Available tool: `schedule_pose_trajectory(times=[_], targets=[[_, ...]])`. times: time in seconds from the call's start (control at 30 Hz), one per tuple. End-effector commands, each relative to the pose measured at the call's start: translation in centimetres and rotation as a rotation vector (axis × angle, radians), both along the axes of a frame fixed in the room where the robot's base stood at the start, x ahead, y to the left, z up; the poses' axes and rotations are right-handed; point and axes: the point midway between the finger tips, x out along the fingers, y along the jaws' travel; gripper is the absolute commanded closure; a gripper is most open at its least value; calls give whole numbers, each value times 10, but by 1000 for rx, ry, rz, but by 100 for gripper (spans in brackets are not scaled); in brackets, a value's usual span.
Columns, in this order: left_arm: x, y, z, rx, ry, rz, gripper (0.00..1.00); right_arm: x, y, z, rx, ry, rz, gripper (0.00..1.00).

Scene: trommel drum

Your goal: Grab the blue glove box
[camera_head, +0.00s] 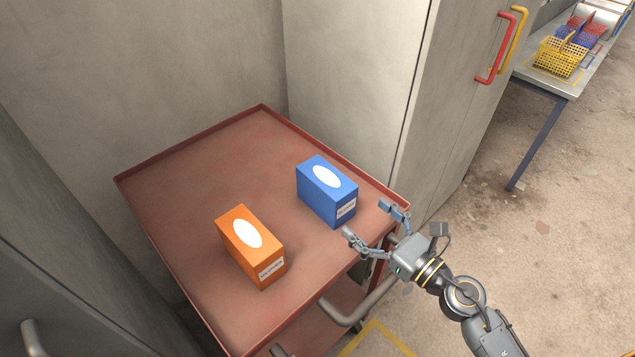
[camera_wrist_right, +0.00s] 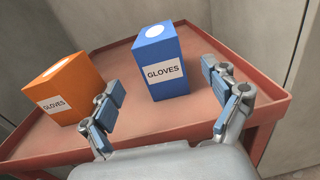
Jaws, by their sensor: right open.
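The blue glove box (camera_head: 322,194) stands upright on the red cart's top tray, toward its right side, with a white oval on top and a label on its front end. My right gripper (camera_head: 370,218) is open and empty just in front of the box, at the tray's right edge, apart from it. In the right wrist view the blue box (camera_wrist_right: 158,84) stands ahead between the two spread fingers (camera_wrist_right: 168,110), its GLOVES label facing the camera. My left gripper is not seen in either view.
An orange glove box (camera_head: 243,258) stands left of the blue one, near the left finger in the wrist view. The red tray (camera_head: 190,190) has a raised rim and a handle (camera_head: 350,308). Grey cabinets (camera_head: 350,70) stand close behind. A table with baskets (camera_head: 560,58) is far right.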

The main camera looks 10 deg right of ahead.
Motion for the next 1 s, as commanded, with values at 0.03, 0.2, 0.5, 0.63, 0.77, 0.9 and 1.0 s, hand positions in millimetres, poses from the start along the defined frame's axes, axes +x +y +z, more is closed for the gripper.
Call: schedule_pose_trajectory(times=[0.03, 0.2, 0.5, 0.63, 0.77, 0.9, 1.0], targets=[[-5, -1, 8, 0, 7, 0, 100, 9, 5, 6, 3, -2, 0, 12], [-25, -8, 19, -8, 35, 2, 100, 39, 23, 6, 5, -1, 0, 12], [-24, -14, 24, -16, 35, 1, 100, 65, 38, 2, 4, 0, 0, 12], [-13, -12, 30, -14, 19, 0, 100, 78, 47, 3, 7, 0, 0, 12], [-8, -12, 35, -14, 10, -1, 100, 95, 57, 1, 7, 0, -1, 12], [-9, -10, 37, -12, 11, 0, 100, 106, 64, 0, 4, 0, 0, 12], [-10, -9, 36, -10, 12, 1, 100, 108, 65, -1, 4, 1, 0, 12]])
